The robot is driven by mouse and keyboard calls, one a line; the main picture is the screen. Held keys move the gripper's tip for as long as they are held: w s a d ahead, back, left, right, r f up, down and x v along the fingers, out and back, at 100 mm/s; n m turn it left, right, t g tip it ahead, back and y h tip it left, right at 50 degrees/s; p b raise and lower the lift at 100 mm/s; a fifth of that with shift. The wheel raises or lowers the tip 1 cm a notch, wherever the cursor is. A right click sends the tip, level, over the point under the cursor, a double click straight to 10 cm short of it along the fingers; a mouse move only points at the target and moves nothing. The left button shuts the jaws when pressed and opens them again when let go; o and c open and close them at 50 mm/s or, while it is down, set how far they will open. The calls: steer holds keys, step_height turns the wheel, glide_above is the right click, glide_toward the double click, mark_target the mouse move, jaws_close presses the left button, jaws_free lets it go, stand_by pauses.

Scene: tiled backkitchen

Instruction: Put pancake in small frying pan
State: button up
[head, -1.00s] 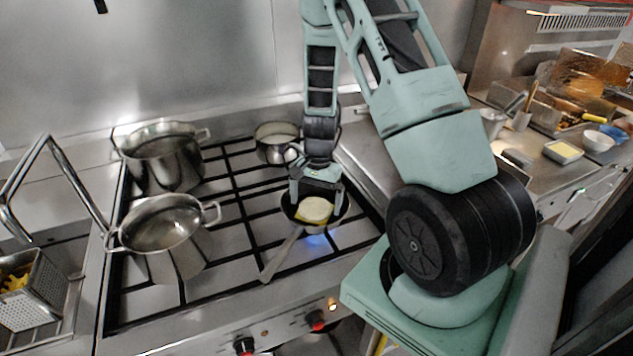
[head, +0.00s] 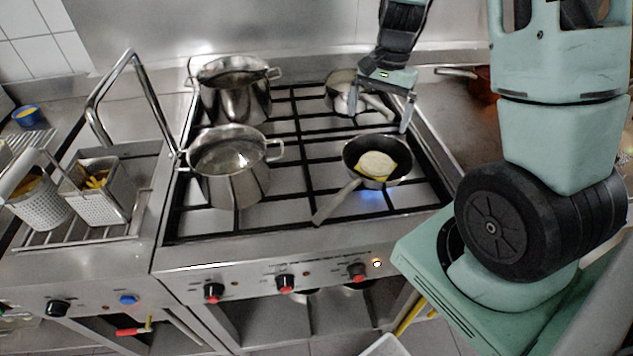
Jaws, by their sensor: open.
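The pan's handle points to the lower left. My gripper (head: 380,122) is above and behind the pan, near the back right of the stove. Its fingers are spread apart with nothing between them, clear of the pancake.
Two large steel pots (head: 234,88) (head: 228,160) stand on the left burners. A small saucepan (head: 340,92) is at the back right, close to my gripper. Fryer baskets (head: 100,195) with yellow food stand at the left. The stove's front middle is free.

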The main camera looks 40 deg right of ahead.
steer(key=s+a+r+n, duration=0.3)
steer(key=a+n, duration=0.2)
steer(key=a, duration=0.6)
steer(key=s+a+r+n, duration=0.2)
steer(key=a+n, duration=0.4)
steer(key=a, duration=0.6)
steer(key=s+a+r+n+h, duration=0.1)
steer(key=s+a+r+n, duration=0.1)
steer(key=s+a+n, duration=0.7)
steer(key=s, duration=0.4)
steer(key=shift+s+n+t, duration=0.15)
steer(key=shift+n+t, duration=0.15)
steer(key=shift+a+r, duration=0.1)
